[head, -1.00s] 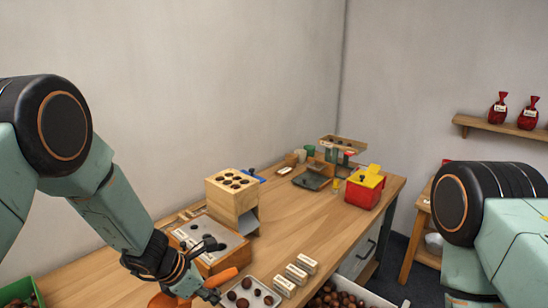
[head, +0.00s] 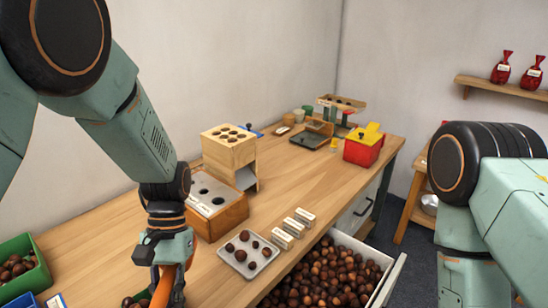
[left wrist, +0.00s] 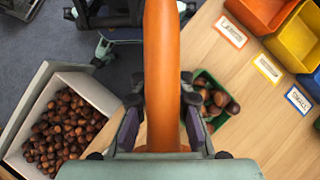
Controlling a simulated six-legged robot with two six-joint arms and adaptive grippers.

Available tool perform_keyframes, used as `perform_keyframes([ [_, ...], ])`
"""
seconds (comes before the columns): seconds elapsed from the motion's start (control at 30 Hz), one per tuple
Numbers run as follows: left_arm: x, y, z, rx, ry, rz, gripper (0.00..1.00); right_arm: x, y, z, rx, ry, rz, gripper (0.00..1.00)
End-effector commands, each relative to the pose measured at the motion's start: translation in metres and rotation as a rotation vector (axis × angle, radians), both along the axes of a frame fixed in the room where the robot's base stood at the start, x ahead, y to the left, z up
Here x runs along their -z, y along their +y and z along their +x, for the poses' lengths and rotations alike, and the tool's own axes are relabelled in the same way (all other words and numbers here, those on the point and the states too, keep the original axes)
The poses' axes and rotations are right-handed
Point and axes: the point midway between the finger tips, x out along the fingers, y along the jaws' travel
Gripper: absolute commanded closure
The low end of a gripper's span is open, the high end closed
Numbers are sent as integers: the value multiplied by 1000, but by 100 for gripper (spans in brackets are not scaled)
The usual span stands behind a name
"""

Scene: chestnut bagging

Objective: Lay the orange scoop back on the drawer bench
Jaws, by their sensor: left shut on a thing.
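My left gripper (head: 172,258) points down over the near left part of the wooden drawer bench (head: 315,165). It is shut on the orange scoop (head: 164,288), whose handle also runs between the fingers in the left wrist view (left wrist: 160,75). The scoop's bowl is hidden or out of view, and I cannot tell whether the scoop touches the bench. The bench's open drawer (head: 352,246) is full of chestnuts. My right arm shows at the right, but its gripper is out of view.
A green bin (head: 38,278) stands at the left; a small green tray with chestnuts (left wrist: 222,121) lies beside the scoop. A metal tray with several chestnuts (head: 262,262), white labelled blocks (head: 293,228) and a wooden holed box (head: 228,158) stand nearby. Bare bench top lies beyond the blocks.

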Motion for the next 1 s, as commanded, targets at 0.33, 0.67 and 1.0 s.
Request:
perform_keyframes([
  [0.33, -2, -3, 7, 8, 0, 0, 100, 7, 0, 0, 0, 0, 0, 60],
  [0.67, 12, -1, 13, -8, 24, -2, 100, 26, 0, 0, 0, 0, 0, 60],
  [1.0, 48, 48, 48, 80, 61, 1, 100, 83, 0, 0, 0, 0, 0, 60],
])
